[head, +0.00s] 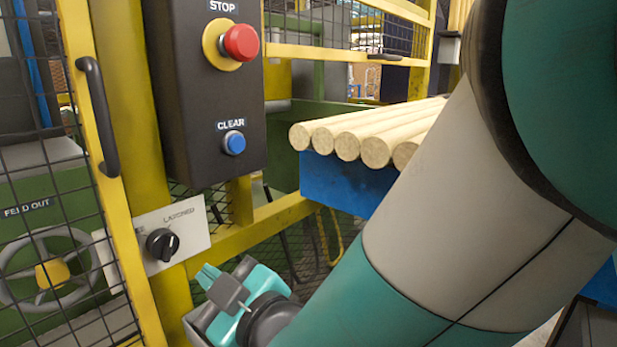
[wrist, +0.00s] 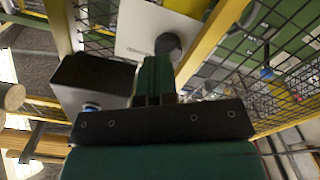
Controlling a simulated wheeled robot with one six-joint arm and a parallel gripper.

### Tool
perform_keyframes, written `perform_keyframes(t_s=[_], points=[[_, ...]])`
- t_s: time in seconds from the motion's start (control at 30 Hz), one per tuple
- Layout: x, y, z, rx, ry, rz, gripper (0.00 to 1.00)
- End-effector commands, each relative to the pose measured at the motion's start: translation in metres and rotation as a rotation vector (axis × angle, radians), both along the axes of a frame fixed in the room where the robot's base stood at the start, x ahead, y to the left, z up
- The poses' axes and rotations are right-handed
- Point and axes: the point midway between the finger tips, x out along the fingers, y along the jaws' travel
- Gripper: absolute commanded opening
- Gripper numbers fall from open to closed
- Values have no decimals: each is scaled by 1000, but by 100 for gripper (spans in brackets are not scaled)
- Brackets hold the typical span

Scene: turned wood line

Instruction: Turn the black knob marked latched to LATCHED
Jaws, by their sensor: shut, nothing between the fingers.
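The black knob (head: 162,244) sits on a pale plate (head: 190,228) on the yellow post, with a label that reads LATCHED at its upper right. A second label at the upper left is mostly hidden by the gate frame. I cannot tell for sure which way the knob points. My gripper (head: 207,276) is shut and empty, below and to the right of the knob and apart from it in the head view. In the wrist view the shut fingers (wrist: 156,72) point toward the knob (wrist: 168,45), which shows just beyond their tips. I cannot tell whether they touch.
A black box above carries a red STOP button (head: 241,42) and a blue CLEAR button (head: 234,143). A yellow mesh gate with a black handle (head: 98,115) stands at left, before a handwheel (head: 48,270). Wooden rods (head: 375,150) lie on a blue support at right.

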Motion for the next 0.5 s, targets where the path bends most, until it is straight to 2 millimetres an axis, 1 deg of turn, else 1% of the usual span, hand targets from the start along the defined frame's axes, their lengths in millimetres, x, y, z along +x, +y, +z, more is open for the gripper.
perform_keyframes(t_s=[0.03,0.13,0.3,0.5], points=[[5,4,6,-3,2,-2,0],[13,13,8,-2,3,-3,0],[26,28,7,-1,3,-4,0],[36,39,4,0,4,-4,0]])
